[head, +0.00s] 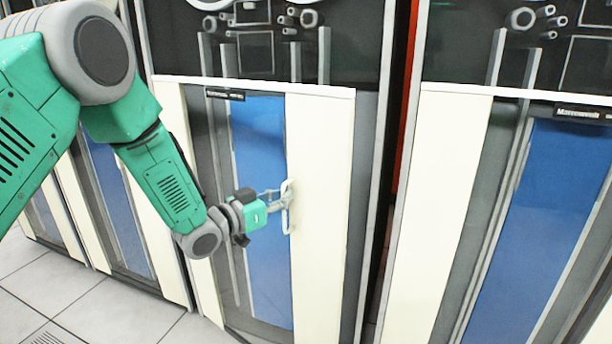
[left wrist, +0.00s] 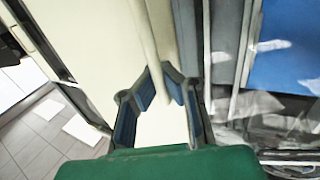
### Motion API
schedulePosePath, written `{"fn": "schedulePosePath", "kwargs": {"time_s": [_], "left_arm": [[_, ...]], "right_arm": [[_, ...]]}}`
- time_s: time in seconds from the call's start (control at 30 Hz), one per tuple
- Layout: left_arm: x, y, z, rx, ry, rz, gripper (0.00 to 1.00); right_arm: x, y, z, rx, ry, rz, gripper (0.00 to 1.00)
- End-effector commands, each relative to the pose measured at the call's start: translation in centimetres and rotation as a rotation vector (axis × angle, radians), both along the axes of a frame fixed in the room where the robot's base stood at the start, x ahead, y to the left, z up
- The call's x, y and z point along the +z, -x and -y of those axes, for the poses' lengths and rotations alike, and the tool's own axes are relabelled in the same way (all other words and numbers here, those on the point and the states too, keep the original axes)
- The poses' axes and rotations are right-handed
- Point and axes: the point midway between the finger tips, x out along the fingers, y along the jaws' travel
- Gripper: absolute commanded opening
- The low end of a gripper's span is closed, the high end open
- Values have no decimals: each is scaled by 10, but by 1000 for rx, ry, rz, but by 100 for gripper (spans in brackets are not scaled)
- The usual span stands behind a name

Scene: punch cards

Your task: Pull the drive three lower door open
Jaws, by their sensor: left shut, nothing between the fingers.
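The lower door (head: 320,140) of the middle cabinet has cream side panels around a blue and grey centre. A pale vertical handle (head: 288,215) is on its right cream panel. I cannot tell whether the door is slightly ajar. My left gripper (head: 286,196) is at the handle, its fingers shut with nothing held between them. In the left wrist view, the gripper's fingertips (left wrist: 163,76) come together right at the handle bar (left wrist: 145,35); whether they touch it is unclear. My right gripper is in neither view.
A similar cabinet with a cream and blue lower door (head: 445,200) stands to the right, and another (head: 125,215) to the left. Dark upper sections with reels (head: 310,18) are above. Tiled floor (head: 50,285) is free at the lower left.

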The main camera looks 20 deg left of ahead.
Motion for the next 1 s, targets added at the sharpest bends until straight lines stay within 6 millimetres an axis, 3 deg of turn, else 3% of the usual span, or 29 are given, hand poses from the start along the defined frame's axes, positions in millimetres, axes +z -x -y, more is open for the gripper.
{"fn": "schedulePosePath", "kwargs": {"time_s": [0.03, 0.1, 0.73, 1.0], "left_arm": [[-1, 8, -1, -19, -2, -8, 5], [-3, 6, 1, -17, -3, -5, 29], [-2, 7, -1, -14, -3, -3, 29], [-1, 46, -20, -12, -3, -4, 29]], "right_arm": [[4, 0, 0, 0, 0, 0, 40], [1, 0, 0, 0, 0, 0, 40], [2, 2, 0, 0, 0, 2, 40], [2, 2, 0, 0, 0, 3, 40]]}}
